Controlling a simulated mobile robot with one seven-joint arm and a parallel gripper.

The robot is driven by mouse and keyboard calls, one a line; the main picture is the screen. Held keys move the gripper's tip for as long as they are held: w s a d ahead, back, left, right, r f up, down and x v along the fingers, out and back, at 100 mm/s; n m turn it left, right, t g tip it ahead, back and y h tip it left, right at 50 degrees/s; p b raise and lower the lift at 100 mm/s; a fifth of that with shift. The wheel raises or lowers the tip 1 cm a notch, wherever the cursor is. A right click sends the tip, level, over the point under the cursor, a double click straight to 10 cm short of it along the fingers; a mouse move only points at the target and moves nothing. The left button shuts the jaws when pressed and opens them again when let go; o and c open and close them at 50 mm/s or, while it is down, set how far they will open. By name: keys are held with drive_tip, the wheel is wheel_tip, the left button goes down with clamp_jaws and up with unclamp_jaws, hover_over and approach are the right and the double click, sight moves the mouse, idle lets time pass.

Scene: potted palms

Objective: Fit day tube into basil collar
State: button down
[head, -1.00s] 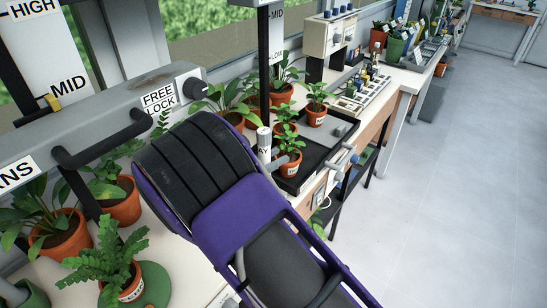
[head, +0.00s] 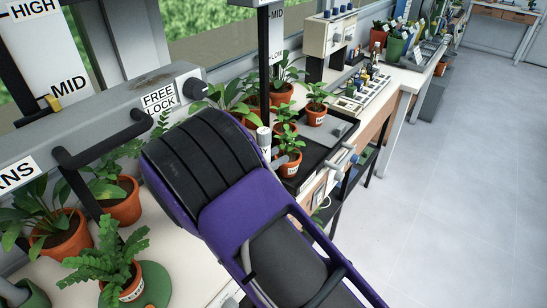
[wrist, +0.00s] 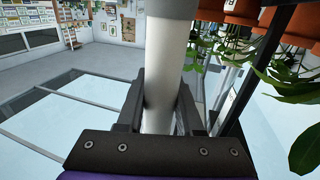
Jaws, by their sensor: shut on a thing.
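My gripper (wrist: 160,100) is shut on a white tube (wrist: 164,70), with one dark finger on each side of it in the wrist view. In the head view my arm hides the gripper. The tube's light top (head: 263,136) shows just past the arm, with part of a dark-lettered label. It is close to a small potted plant (head: 289,168) at the near left of a black tray. A grey piece (head: 281,161) shows by that pot, partly behind my arm. I cannot tell if it is the basil collar, or whether the tube touches it.
The black tray (head: 318,155) also holds other potted plants, including one at its back (head: 316,116). Several pots stand on the near left bench, among them a fern (head: 131,285). A grey rail with a handle (head: 110,140) lies left of my arm. Open floor (head: 455,200) is at right.

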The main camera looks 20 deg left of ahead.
drive_tip(key=shift+f+b, duration=1)
drive_tip(key=shift+f, duration=0.6)
drive_tip(key=shift+c, duration=2.4)
unclamp_jaws()
drive_tip(key=shift+s, duration=0.1)
drive_tip(key=v, duration=1.2)
